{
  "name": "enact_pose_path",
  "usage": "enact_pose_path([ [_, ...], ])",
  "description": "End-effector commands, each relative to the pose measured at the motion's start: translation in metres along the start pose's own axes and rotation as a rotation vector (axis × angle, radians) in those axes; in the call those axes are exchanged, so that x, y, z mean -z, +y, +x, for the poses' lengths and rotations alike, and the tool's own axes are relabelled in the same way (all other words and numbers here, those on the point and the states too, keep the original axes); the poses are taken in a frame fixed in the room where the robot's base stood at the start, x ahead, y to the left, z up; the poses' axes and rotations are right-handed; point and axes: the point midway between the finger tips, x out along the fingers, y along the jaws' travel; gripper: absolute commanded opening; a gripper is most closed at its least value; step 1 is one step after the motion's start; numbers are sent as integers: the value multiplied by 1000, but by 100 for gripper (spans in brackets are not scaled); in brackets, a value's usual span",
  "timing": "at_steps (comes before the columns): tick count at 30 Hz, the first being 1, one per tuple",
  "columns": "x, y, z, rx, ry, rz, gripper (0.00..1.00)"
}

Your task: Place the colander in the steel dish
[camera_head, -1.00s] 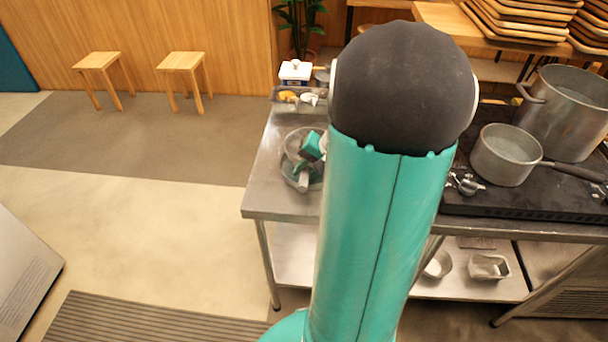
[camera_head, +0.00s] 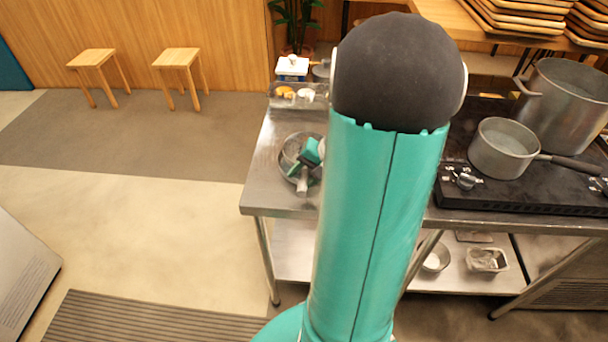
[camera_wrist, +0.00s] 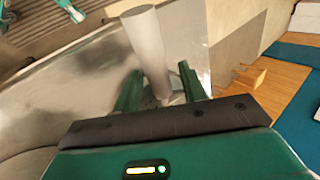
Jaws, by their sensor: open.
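A round steel vessel (camera_head: 284,150) stands on the left part of the steel table in the head view, partly covered by my gripper (camera_head: 303,166). I cannot tell the colander and the steel dish apart there; they seem to overlap. In the wrist view a broad curved steel surface (camera_wrist: 55,95) fills the left side. A grey cylinder, like a handle (camera_wrist: 147,42), rises between and beyond my fingers. My gripper, also in the wrist view (camera_wrist: 158,75), is open with its fingers apart on either side of the cylinder's lower end. Contact is unclear.
My arm hides the table's middle. A black stove (camera_head: 480,198) at right carries a saucepan (camera_head: 503,150) and a large pot (camera_head: 565,105). A tray of small items (camera_head: 297,95) and a white box (camera_head: 291,68) stand behind the vessel. The table's left front (camera_head: 265,195) is clear.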

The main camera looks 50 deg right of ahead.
Motion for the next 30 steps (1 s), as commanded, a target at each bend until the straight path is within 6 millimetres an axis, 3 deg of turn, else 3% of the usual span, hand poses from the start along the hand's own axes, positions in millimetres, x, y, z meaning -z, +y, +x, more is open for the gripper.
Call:
enact_pose_path([
  [5,2,-2,-16,0,4,-1,42],
  [18,1,-2,-104,0,4,0,42],
  [24,0,-2,-121,0,1,0,42],
  [30,-2,-5,-121,-4,-3,-9,42],
])
